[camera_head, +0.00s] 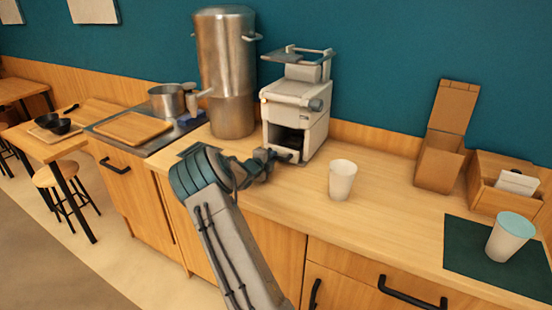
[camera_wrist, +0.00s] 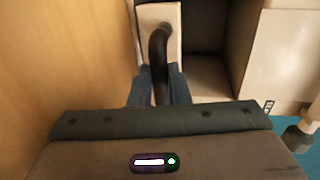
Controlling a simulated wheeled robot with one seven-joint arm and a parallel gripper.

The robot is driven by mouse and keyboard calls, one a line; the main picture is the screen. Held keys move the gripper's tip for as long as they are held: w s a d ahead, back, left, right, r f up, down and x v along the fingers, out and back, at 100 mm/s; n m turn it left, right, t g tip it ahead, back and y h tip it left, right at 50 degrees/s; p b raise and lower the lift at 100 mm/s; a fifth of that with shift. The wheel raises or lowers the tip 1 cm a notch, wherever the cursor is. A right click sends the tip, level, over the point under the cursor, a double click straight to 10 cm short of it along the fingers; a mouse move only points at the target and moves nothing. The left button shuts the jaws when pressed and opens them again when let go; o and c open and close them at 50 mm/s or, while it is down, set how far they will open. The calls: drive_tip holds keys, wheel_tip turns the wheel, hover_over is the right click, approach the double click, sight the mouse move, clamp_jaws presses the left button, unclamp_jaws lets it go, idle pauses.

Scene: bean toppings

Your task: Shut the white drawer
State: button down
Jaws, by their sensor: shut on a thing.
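The white machine (camera_head: 309,108) stands on the wooden counter against the teal wall, with a dark opening low in its front. The white drawer front (camera_wrist: 146,24) shows at the top of the wrist view, beside a dark cavity. A curved black handle (camera_wrist: 157,55) sticks out from it toward me. My gripper (camera_head: 268,158) is at the machine's lower front, and its fingers (camera_wrist: 160,88) are shut on the black handle. In the head view my arm and gripper hide part of the drawer, so I cannot tell how far out it stands.
A white cup (camera_head: 342,180) stands on the counter right of my gripper. A tall steel urn (camera_head: 226,75) stands left of the machine. A cardboard box (camera_head: 440,150), a wooden holder (camera_head: 490,199) and a cup (camera_head: 508,238) on a dark mat (camera_head: 465,262) are at the right.

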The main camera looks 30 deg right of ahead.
drive_tip(key=shift+d+r, duration=0.15)
drive_tip(key=c, duration=1.4)
unclamp_jaws()
drive_tip(key=shift+o, duration=0.2)
drive_tip(key=shift+d, duration=0.15)
drive_tip(key=shift+a, duration=0.55)
drive_tip(key=v, duration=1.3)
drive_tip(key=shift+s+d+b, duration=0.1)
drive_tip(key=shift+s+b, duration=0.05)
drive_tip(key=shift+b, duration=0.15)
